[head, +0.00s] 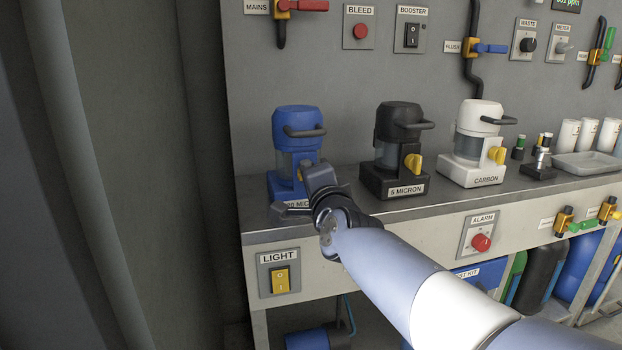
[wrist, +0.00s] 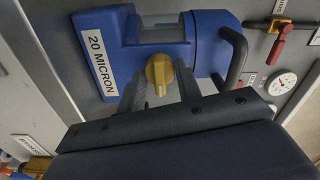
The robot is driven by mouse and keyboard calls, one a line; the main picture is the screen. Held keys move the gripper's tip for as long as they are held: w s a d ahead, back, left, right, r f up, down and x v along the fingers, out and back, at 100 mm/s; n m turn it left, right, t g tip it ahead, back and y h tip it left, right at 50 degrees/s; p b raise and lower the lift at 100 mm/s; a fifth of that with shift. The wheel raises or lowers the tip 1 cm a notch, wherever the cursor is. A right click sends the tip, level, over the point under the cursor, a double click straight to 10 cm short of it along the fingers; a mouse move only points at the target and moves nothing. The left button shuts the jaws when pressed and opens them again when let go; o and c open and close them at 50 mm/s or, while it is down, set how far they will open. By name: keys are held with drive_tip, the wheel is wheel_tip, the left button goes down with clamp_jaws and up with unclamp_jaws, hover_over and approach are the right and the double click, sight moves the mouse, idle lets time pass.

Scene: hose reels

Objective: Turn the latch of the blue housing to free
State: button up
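The blue housing (head: 296,135) stands at the left end of the bench, with a blue cap, a dark handle and a label reading 20 MICRON in the wrist view. Its yellow latch (wrist: 160,72) is a round knob with a raised grip, seen in the wrist view beside the label. In the head view my gripper (head: 312,178) is in front of the housing and covers most of the latch and label. In the wrist view two grey fingers of my gripper (wrist: 161,90) stand apart, one on each side below the latch. Whether they touch it cannot be told.
A black 5 MICRON housing (head: 399,140) and a white CARBON housing (head: 478,135) stand to the right, each with a yellow latch. A LIGHT switch (head: 280,279) and a red ALARM button (head: 481,242) are on the bench front. A curtain-like grey surface is at left.

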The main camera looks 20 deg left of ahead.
drive_tip(key=o, duration=0.4)
drive_tip(key=shift+s, duration=0.1)
drive_tip(key=shift+p+v, duration=1)
drive_tip(key=shift+v, duration=4.35)
drive_tip(key=shift+f, duration=0.1)
drive_tip(key=b+x, duration=0.2)
drive_tip(key=x, duration=0.9)
drive_tip(key=shift+d, duration=0.1)
drive_tip(key=shift+s, duration=0.1)
